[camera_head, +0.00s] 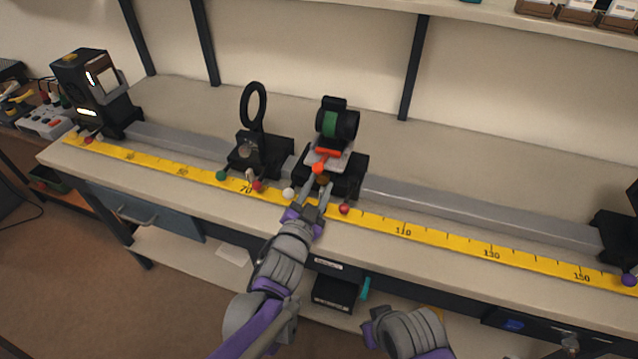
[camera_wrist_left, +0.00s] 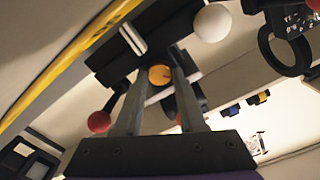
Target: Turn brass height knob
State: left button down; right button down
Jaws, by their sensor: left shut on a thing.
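The brass height knob (camera_wrist_left: 160,75) is a small round yellow-brown disc on the front of the black carriage (camera_head: 351,185) in the middle of the rail. In the head view the knob (camera_head: 323,180) is small and partly covered by my fingers. My left gripper (camera_head: 317,184) reaches it from the front, and its two fingers are shut on the knob's sides. In the left wrist view the fingers (camera_wrist_left: 160,88) stand on both sides of the knob. The carriage bears a dark cylinder with a green band (camera_head: 331,123) above an orange-red part. My right gripper is not in view; only part of that arm shows.
A white ball (camera_head: 288,193) and a red ball (camera_head: 344,209) flank my left gripper. A ring holder (camera_head: 253,108) stands left on the grey rail (camera_head: 440,205). The yellow scale (camera_head: 450,239) runs along the front. A lamp box (camera_head: 92,85) stands at far left.

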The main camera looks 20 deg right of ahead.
pick_arm(q)
jog(key=shift+m, duration=0.6)
jog(key=shift+p, duration=0.3)
jog(key=c, duration=0.5)
grip_release()
jog(key=v, duration=1.1)
jog(key=shift+w, duration=0.15)
